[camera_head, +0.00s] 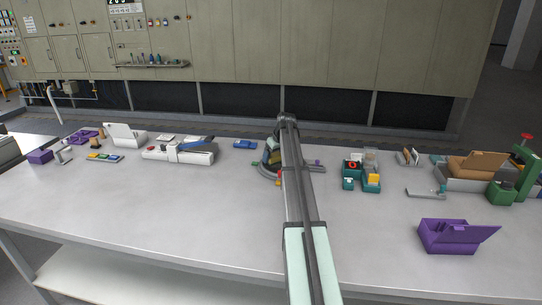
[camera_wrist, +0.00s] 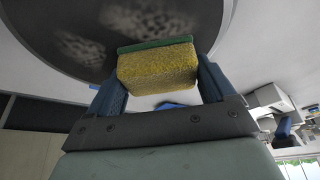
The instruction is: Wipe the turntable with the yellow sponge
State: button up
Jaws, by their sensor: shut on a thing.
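The yellow sponge (camera_wrist: 158,70) with a green scouring layer is held between the blue fingers of my gripper (camera_wrist: 160,79) in the wrist view. Its green side faces the dark round turntable (camera_wrist: 40,25). The sponge overlaps the disc's edge in this view; I cannot tell whether it touches the surface. Two pale, speckled smudges show on the disc, one left of the sponge and one above it. In the head view my gripper (camera_head: 271,148) is at the turntable (camera_head: 264,170), which my arm largely hides.
Blue-green bins (camera_head: 371,183) stand right of the turntable. An open purple box (camera_head: 447,236) is at the front right, and a green press (camera_head: 526,170) at the far right. A white device (camera_head: 180,151) stands to the left. The front left table is clear.

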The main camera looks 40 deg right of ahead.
aim_at(277, 159)
jog(key=shift+s+d, duration=2.15)
jog(key=shift+s, duration=0.05)
jog(key=shift+s+d+f, duration=0.15)
jog(key=shift+s+d, duration=1.1)
jog(key=shift+s, duration=0.05)
jog(key=shift+s+a, duration=0.7)
jog(key=shift+s, duration=0.1)
jog(key=shift+s+a, duration=0.1)
jog(key=shift+w+a+r, duration=0.2)
jog(key=shift+w+a, duration=1.15)
jog(key=shift+w, duration=0.2)
jog(key=shift+w+a+f, duration=0.1)
jog(key=shift+w+a, duration=2.55)
jog(key=shift+w, duration=0.05)
